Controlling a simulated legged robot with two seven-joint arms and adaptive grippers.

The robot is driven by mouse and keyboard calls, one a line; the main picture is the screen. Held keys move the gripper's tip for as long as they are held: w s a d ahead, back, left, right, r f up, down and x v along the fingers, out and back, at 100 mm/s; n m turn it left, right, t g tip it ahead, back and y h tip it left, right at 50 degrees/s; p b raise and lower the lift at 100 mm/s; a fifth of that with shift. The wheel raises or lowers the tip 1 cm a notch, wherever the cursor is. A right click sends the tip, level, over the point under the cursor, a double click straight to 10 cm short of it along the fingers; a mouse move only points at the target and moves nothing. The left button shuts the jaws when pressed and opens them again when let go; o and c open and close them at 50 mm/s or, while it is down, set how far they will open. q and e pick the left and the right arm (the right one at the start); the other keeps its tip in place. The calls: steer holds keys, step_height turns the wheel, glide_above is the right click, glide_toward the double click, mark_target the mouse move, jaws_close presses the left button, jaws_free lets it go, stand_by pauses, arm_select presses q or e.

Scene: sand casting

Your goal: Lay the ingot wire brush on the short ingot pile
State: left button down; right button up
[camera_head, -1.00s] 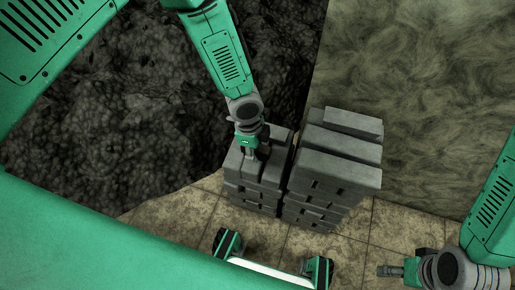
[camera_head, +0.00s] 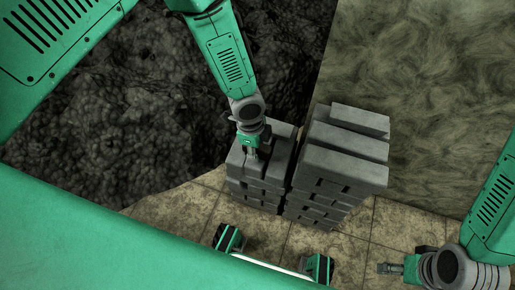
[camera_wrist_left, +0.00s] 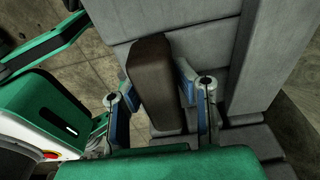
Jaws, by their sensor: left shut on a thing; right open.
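The short ingot pile (camera_head: 256,190) is the lower stack of grey ingots in the middle of the head view. My left gripper (camera_head: 251,155) is over its top, pointing down. In the left wrist view my left gripper (camera_wrist_left: 158,108) is shut on a dark brown block, the ingot wire brush (camera_wrist_left: 152,70), with a blue finger pad on each side. The pale grey ingots of the short pile (camera_wrist_left: 215,45) lie close under and beside the brush. I cannot tell whether the brush touches them. My right gripper (camera_head: 389,269) is open and empty at the lower right, away from the piles.
A taller ingot pile (camera_head: 345,165) stands immediately right of the short one, with a narrow gap between. Dark lumpy ground (camera_head: 120,120) lies to the left and behind. A tiled floor (camera_head: 375,235) is clear in front and to the right.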

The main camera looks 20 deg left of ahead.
arm_select(q)
steer(key=shift+d+f, duration=0.35)
arm_select(e)
steer(key=shift+d+f, duration=0.4)
arm_select(q)
steer(key=c, duration=1.2)
jaws_free()
steer(key=shift+a, duration=0.2)
arm_select(e)
steer(key=shift+a+r, duration=0.1)
steer(key=shift+a, duration=0.15)
arm_select(q)
steer(key=shift+r, duration=0.3)
steer(key=r, duration=0.3)
steer(key=a+r, duration=0.1)
steer(key=r, duration=0.6)
steer(key=shift+a+r, duration=0.15)
steer(key=shift+a, duration=0.1)
steer(key=shift+r, duration=0.4)
arm_select(e)
steer(key=shift+d, duration=0.1)
